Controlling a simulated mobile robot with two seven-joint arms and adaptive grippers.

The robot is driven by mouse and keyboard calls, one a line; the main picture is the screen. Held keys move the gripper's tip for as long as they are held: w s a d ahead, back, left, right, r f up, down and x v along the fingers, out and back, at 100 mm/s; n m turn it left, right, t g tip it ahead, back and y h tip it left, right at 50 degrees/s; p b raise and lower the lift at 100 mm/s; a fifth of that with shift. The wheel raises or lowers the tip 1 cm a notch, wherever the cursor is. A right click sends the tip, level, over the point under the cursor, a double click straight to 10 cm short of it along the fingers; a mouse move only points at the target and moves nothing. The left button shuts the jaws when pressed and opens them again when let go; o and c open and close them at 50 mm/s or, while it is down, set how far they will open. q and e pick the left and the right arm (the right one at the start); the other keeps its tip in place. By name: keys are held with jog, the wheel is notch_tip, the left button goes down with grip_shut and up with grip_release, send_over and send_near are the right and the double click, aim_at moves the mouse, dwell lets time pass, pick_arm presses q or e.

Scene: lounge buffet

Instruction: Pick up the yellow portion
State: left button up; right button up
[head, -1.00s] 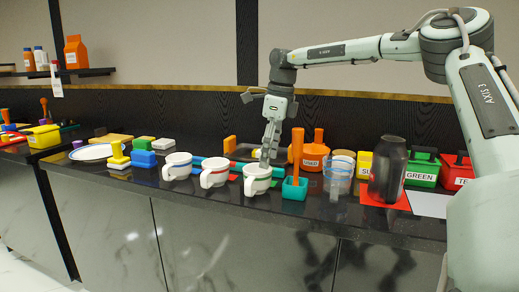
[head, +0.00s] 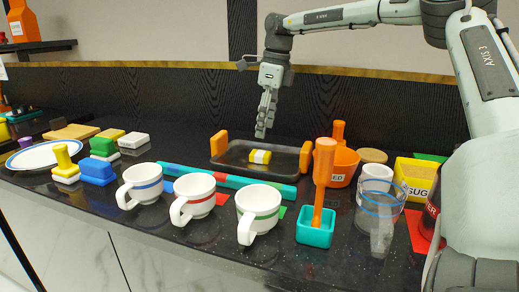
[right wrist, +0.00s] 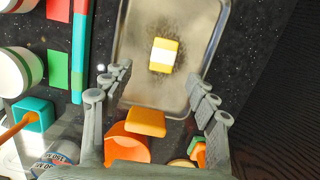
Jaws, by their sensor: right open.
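The yellow portion (head: 260,156) is a small yellow block with a pale band. It lies on a dark tray (head: 232,165) with orange handles, behind the mugs. In the right wrist view the portion (right wrist: 163,55) lies on the tray (right wrist: 130,70), beyond the fingertips. My right gripper (head: 265,122) points down above the tray, apart from the portion. In the right wrist view its fingers (right wrist: 160,82) are spread wide with nothing between them. My left gripper is not in view.
Three mugs, one of them green-banded (head: 258,212), stand in front of the tray. A teal bar (head: 228,181) lies between them. An orange-handled teal box (head: 314,232), an orange container (head: 344,165) and a glass (head: 381,215) stand to the right.

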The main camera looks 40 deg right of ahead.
aim_at(261, 153)
jog(key=shift+w+d, duration=0.2)
jog(key=shift+w+f, duration=0.1)
jog(key=shift+f, duration=0.15)
jog(key=f, duration=0.7)
jog(key=shift+w+a, duration=0.25)
jog(key=shift+w, duration=0.1)
jog(key=shift+c, duration=0.2)
jog(key=c, duration=0.9)
